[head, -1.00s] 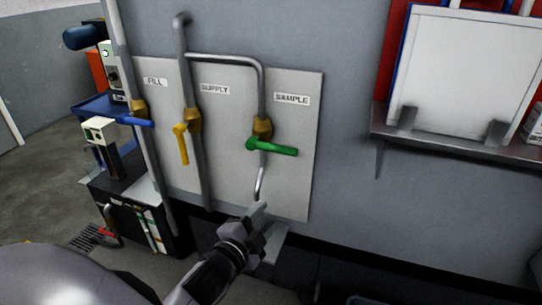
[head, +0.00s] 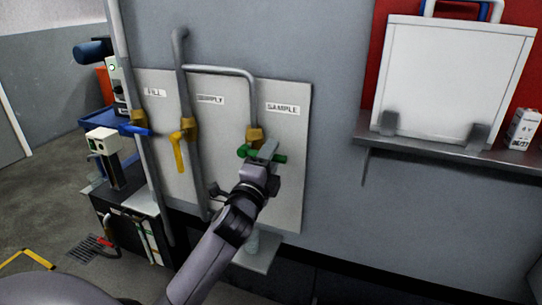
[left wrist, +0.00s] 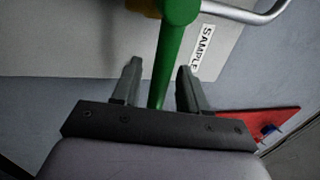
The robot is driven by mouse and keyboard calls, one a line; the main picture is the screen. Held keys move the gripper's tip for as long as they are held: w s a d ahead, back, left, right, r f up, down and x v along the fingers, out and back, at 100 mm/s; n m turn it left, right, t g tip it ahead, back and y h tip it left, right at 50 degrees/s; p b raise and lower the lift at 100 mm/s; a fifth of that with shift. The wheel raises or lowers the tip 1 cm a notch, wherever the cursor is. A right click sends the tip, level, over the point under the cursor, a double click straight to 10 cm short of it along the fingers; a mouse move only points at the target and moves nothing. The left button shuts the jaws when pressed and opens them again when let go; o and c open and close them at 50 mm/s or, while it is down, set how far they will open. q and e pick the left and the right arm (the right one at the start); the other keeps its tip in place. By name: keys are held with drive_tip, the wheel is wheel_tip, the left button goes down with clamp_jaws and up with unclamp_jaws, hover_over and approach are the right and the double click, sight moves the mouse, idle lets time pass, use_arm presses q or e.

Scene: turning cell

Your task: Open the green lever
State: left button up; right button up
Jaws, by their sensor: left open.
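The green lever (head: 279,158) is on the brass valve (head: 255,135) of the SAMPLE pipe and lies roughly horizontal, pointing right, across the pipe. My left gripper (head: 267,151) is at the lever and hides part of it. In the left wrist view the green lever (left wrist: 172,55) runs between the two open fingers of my left gripper (left wrist: 160,78), with gaps visible on both sides. My right gripper is not in view.
A yellow lever (head: 178,152) hangs down on the SUPPLY pipe, and a blue lever (head: 136,130) is on the FILL pipe to the left. A shelf (head: 450,151) with a white board (head: 450,75) and a small carton (head: 522,128) is at right.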

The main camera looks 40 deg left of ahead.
use_arm(q)
drive_tip(key=shift+w, duration=0.15)
drive_tip(key=shift+c, duration=0.2)
clamp_jaws()
drive_tip(key=shift+f, duration=0.1)
drive_tip(key=s+a+f+m+g+h+p, duration=0.1)
drive_tip(key=a+f+m+h+p, duration=0.3)
drive_tip(key=m, duration=1.6)
drive_tip(key=shift+s+a+f+g+p, duration=0.35)
drive_tip(key=shift+a+f+p, duration=0.35)
drive_tip(key=shift+a+f, duration=0.7)
